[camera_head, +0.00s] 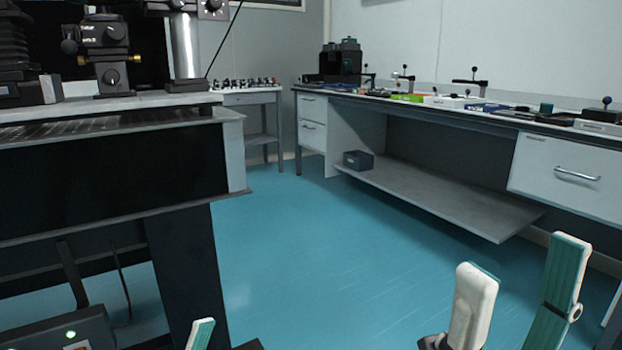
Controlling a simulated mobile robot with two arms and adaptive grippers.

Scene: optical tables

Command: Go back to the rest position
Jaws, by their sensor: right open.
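My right gripper (522,262) shows at the bottom right, with two white and teal fingers pointing up. The fingers stand well apart, with blue floor and nothing held between them. Only one teal and white fingertip of my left gripper (200,334) rises at the bottom edge, left of centre. The rest of that gripper is cut off by the frame, so its opening cannot be judged. Neither visible part touches a table.
A dark optical table (110,165) with optical mounts stands at the left. A long workbench (430,120) with drawers, a low shelf (430,197) and small tools runs along the right wall. A small side table (248,98) stands at the back. The blue floor (330,260) between is clear.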

